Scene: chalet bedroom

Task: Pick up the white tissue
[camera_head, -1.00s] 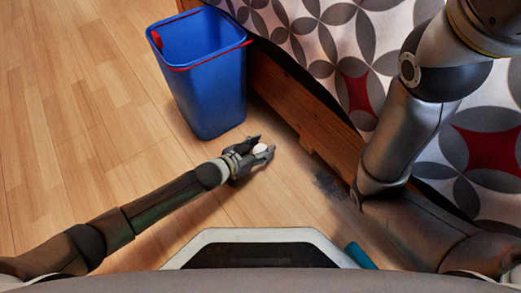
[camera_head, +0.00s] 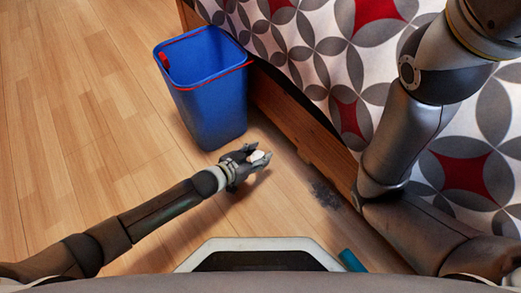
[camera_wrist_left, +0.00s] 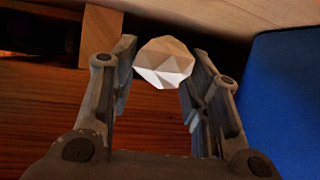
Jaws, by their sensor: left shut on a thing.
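The white tissue (camera_head: 257,156) is a small crumpled, faceted ball. My left gripper (camera_head: 260,154) is shut on it, just in front of the blue bin. In the left wrist view the tissue (camera_wrist_left: 164,62) sits between the two fingertips, partly past their ends. How far it is above the wooden floor I cannot tell. My right arm shows on the right of the head view, but its gripper is outside the frame.
An open blue bin (camera_head: 212,112) with a red-trimmed rim stands beyond the left gripper. A bed with a patterned cover (camera_head: 300,50) and a wooden frame (camera_head: 290,115) lies to the right. A teal object (camera_head: 352,261) shows near my base. Floor at left is clear.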

